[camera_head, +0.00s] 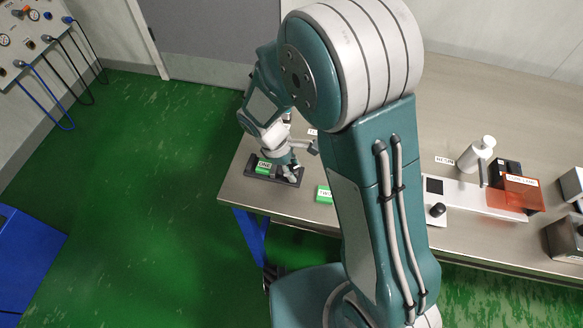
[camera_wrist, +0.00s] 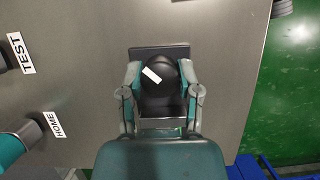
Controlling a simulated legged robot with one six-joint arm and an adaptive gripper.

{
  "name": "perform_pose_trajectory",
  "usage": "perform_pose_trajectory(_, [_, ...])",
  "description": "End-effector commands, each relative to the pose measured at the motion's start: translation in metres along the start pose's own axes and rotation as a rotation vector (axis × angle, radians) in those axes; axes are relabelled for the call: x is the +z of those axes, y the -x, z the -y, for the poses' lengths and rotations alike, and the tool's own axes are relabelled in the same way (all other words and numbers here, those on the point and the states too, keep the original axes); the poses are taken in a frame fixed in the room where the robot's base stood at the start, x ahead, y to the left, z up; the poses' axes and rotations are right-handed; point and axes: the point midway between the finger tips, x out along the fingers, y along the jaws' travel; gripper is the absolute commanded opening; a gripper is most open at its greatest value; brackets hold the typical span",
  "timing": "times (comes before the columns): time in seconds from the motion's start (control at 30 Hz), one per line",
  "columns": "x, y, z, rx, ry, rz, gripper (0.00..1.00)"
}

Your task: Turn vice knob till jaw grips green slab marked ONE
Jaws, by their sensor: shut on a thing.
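The vice (camera_head: 288,182) is a dark, low fixture near the bench's left end. The green slab marked ONE (camera_head: 263,167) sits at its left part. Whether the jaw touches the slab is too small to tell. My gripper (camera_head: 287,168) is over the right part of the vice. In the wrist view my gripper (camera_wrist: 160,75) has its two fingers closed on either side of the black vice knob (camera_wrist: 160,103), which carries a white bar mark, tilted. A dark vice plate (camera_wrist: 150,51) shows behind the knob. My wrist hides most of the slab there.
A second green slab (camera_head: 324,194) lies on the bench (camera_head: 233,190), right of the vice. TEST (camera_wrist: 21,53) and HOME (camera_wrist: 55,124) labels lie left in the wrist view.

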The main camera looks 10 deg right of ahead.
Motion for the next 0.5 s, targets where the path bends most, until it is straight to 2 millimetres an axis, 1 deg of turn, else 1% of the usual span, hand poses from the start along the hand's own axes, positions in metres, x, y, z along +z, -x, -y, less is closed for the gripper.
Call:
perform_pose_trajectory(0.03, [0.001,0.0011,-0.0034,-0.011,-0.042,0.0,0.0])
perform_pose_trajectory(0.5, [0.0015,0.0009,-0.0028,-0.179,-0.445,-0.001,0.0])
